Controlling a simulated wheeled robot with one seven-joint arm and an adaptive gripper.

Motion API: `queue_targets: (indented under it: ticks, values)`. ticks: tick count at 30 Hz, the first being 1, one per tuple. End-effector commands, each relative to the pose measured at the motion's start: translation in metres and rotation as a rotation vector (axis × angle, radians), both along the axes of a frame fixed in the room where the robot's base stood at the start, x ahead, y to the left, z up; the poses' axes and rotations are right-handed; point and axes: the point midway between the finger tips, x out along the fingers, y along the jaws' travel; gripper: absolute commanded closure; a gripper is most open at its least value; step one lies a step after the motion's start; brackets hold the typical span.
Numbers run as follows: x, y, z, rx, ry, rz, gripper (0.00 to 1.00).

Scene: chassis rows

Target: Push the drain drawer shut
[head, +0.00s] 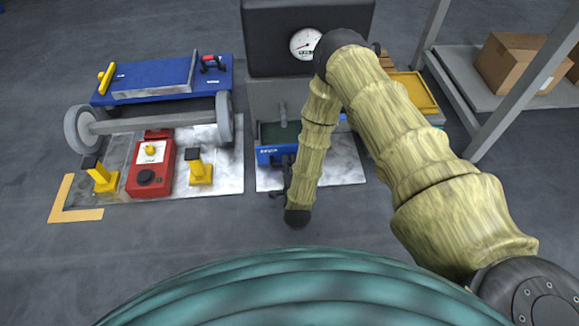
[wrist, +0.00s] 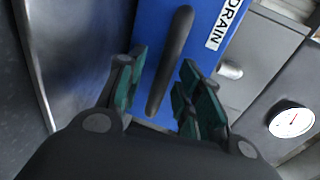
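The drain drawer (head: 270,155) has a blue front and sticks out of the lower grey cabinet (head: 262,98), with its dark green inside showing from above. In the wrist view its blue front (wrist: 205,65) carries a white DRAIN label (wrist: 226,22) and a long black bar handle (wrist: 172,58). My gripper (wrist: 161,80) is open, with one green-padded finger on each side of the handle's near end; I cannot tell whether either touches it. In the head view my gripper (head: 281,185) is at the drawer's front, partly hidden by my arm.
A dark housing with a round gauge (head: 305,44) tops the cabinet. To the left stand a blue platform (head: 140,93) with wheels and an axle, a red unit (head: 150,170) and yellow stands (head: 200,172). At right are a yellow tray (head: 415,92) and a shelf with a cardboard box (head: 515,62).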

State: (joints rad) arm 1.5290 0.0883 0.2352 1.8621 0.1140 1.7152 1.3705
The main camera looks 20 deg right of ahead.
Motion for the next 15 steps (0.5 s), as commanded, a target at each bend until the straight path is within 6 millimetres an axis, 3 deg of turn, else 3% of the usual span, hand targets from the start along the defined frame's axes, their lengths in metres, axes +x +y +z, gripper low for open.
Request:
queue_targets:
  ticks: [11, 15]
  values:
    - [0.0048, -0.0007, -0.0002, 0.0, 0.0, 0.0, 0.65]
    - [0.0047, -0.0007, -0.0003, 0.0, 0.0, 0.0, 0.88]
